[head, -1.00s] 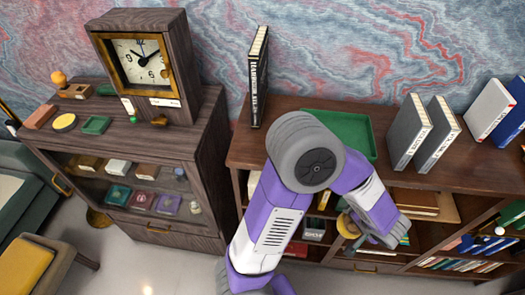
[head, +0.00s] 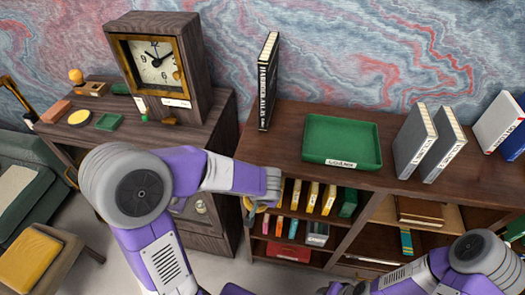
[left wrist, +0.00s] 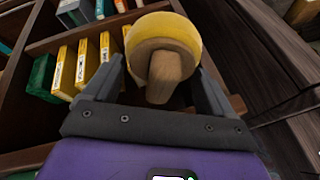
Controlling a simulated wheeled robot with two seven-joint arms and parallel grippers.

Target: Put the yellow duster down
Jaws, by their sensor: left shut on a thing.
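The yellow duster (left wrist: 163,42) has a round yellow head and a short wooden handle. In the left wrist view it sits between the fingers of my left gripper (left wrist: 158,88), which is shut on it. The handle points back toward the gripper's palm. In the head view my left gripper (head: 262,203) is in front of the low bookcase's left end, below its top. Only a small part of the duster (head: 249,212) shows there. My right forearm shows at the bottom right; its gripper is out of the frame.
A green tray (head: 342,141), empty with a label on its front, lies on the bookcase top (head: 279,146). A black book (head: 268,82) stands left of it, grey books (head: 413,140) right. A clock (head: 157,62) stands on the dark cabinet (head: 183,139).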

